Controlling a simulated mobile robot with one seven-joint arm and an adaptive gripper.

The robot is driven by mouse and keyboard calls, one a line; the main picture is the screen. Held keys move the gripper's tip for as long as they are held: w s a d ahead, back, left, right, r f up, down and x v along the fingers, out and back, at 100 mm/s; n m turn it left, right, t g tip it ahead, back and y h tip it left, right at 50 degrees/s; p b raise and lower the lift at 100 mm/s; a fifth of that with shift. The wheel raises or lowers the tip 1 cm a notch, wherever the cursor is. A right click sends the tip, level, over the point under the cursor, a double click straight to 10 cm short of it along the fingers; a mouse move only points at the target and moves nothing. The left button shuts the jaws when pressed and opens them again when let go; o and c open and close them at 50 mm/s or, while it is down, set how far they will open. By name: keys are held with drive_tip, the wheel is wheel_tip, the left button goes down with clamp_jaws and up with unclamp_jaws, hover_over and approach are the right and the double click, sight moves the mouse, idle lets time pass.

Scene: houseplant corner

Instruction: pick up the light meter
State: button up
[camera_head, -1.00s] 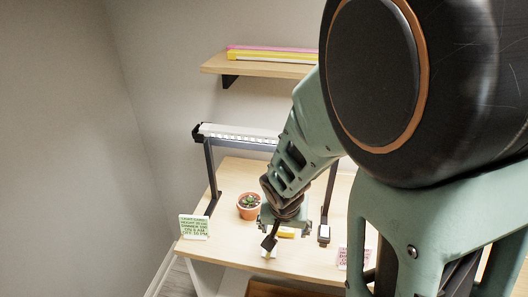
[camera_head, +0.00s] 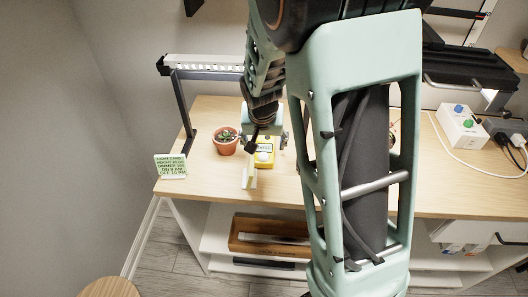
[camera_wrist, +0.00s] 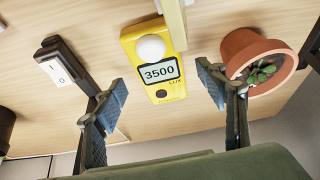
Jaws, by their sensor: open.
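The light meter (camera_wrist: 160,72) is yellow with a white dome and a display reading 3500 LUX. In the wrist view it lies on the wooden table between the two fingers of my gripper (camera_wrist: 162,80), with a visible gap on both sides. In the head view the meter (camera_head: 265,159) shows just below my gripper (camera_head: 264,138), partly hidden by it. My gripper is open and holds nothing. A pale upright strip (camera_wrist: 173,22) covers part of the meter's far end in the wrist view.
A dark block with a white switch (camera_wrist: 62,68) lies on the meter's other side. A green card (camera_head: 171,166) and a lamp post (camera_head: 181,107) stand at the left. A white control box (camera_head: 460,125) sits far right.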

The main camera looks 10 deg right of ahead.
sight(264, 149)
drive_tip(key=shift+b+x, duration=0.45)
drive_tip(key=shift+x, duration=0.8)
drive_tip(key=shift+r, duration=0.1)
drive_tip(key=c, duration=1.5)
drive_tip(key=shift+o, duration=0.2)
